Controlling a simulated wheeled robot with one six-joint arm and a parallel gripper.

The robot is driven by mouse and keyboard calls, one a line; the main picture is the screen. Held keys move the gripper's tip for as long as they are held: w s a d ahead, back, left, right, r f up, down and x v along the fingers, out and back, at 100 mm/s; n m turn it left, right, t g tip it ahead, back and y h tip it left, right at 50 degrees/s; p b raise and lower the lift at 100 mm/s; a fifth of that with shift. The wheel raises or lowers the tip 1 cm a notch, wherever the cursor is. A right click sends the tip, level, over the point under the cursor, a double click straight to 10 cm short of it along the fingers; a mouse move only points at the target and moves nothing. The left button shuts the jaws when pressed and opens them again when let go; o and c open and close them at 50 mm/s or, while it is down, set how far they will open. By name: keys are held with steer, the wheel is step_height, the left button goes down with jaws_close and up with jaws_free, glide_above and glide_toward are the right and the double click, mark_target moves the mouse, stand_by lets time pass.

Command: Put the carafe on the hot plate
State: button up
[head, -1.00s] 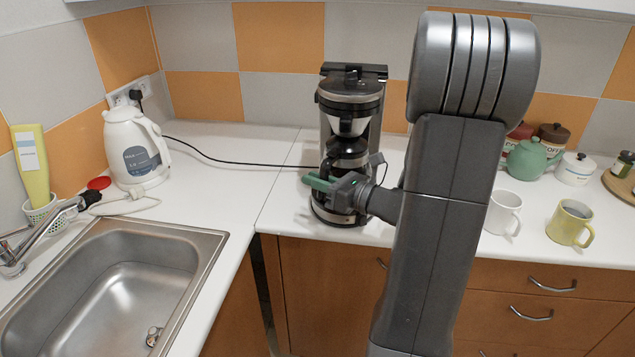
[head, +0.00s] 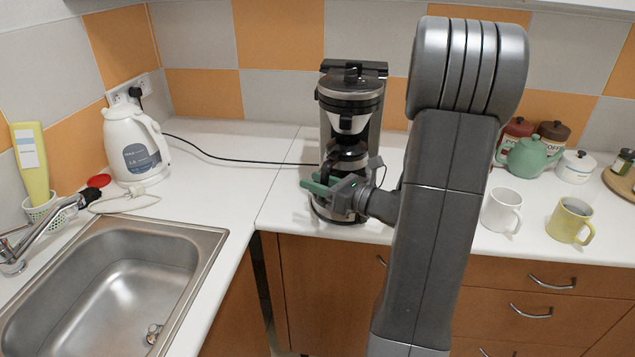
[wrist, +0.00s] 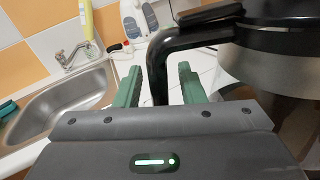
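The coffee maker (head: 351,88) stands on the counter against the tiled wall. The carafe, with a black lid (wrist: 285,14) and shiny body (wrist: 262,72), shows at the right of the wrist view. In the head view the carafe (head: 348,152) is under the filter basket, its lower part hidden behind my gripper (head: 318,186). I cannot tell whether its base rests on the hot plate. In the wrist view my gripper (wrist: 160,88) is open, with the carafe's black handle (wrist: 158,70) between its green fingers and small gaps on both sides.
A sink (head: 125,285) is at the left. A white kettle (head: 133,145) stands behind it, and a black cord crosses the counter. A white mug (head: 501,210), yellow mug (head: 570,221) and green teapot (head: 529,155) stand at the right.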

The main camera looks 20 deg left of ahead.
steer(key=shift+r, duration=0.2)
steer(key=s+d+b, duration=0.1)
steer(key=s+d, duration=0.1)
steer(key=d, duration=1)
stand_by(1.9)
